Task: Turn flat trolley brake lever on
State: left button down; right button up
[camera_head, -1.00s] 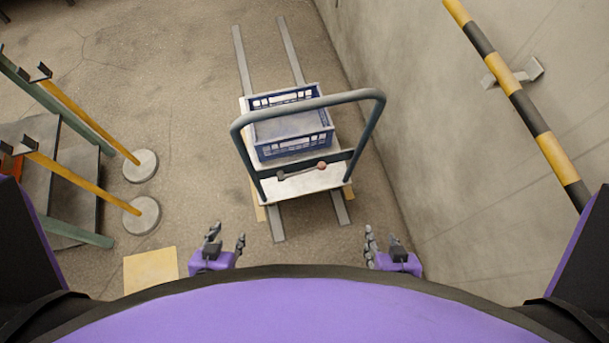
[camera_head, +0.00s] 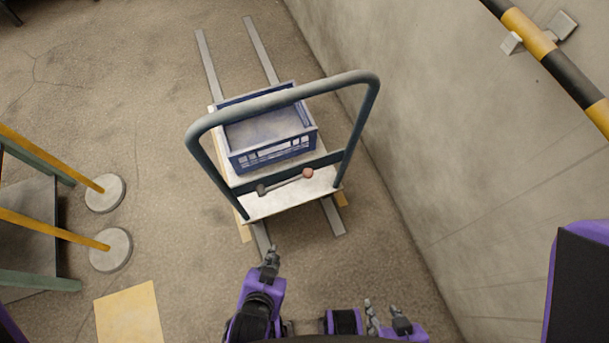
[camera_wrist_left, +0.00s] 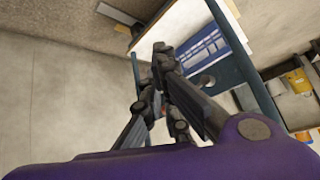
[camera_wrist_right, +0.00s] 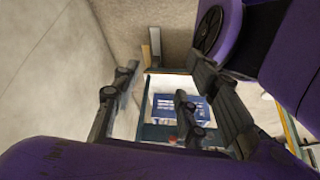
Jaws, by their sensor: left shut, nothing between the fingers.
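The flat trolley (camera_head: 266,207) stands in the middle of the head view, with a tall grey-green push handle (camera_head: 283,95). The brake lever (camera_head: 287,183), a dark bar with a reddish knob at its right end, lies across the deck's near end, below the handle's crossbar. My left gripper (camera_head: 270,257) is shut and empty, in front of the trolley and apart from the lever in the picture. In the left wrist view its fingers (camera_wrist_left: 165,70) meet, with the trolley behind. My right gripper (camera_head: 386,315) is open and empty, lower right of the trolley.
A blue crate (camera_head: 268,138) sits on the trolley deck. Grey rails (camera_head: 210,65) run under the trolley. A concrete wall (camera_head: 430,150) is close on the right. Yellow posts with round bases (camera_head: 110,249) stand on the left, near a yellow floor square (camera_head: 130,313).

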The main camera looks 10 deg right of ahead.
pick_arm(q)
jog(key=w+d+f+m+t+b, duration=0.1)
jog(key=w+d+f+m+b, duration=0.4)
jog(key=d+m, duration=0.35)
jog(key=w+d+f+m+t+b, duration=0.2)
jog(key=w+d+f+m+b, duration=0.2)
jog(key=w+d+m+b, duration=0.35)
jog(key=w+a+r+m+t+y, duration=0.1)
jog(key=w+a+r+m+y, duration=0.1)
jog(key=w+m, duration=0.6)
jog(key=shift+w+r+m+t+b, duration=0.3)
jog(key=shift+w+r+m+b, duration=0.1)
jog(key=shift+m, duration=0.5)
pick_arm(e)
jog(key=x, duration=1)
jog(key=shift+d+f+t, duration=0.25)
jog(key=shift+d+t, duration=0.05)
jog(key=shift+d, duration=0.25)
jog(key=shift+s, duration=0.15)
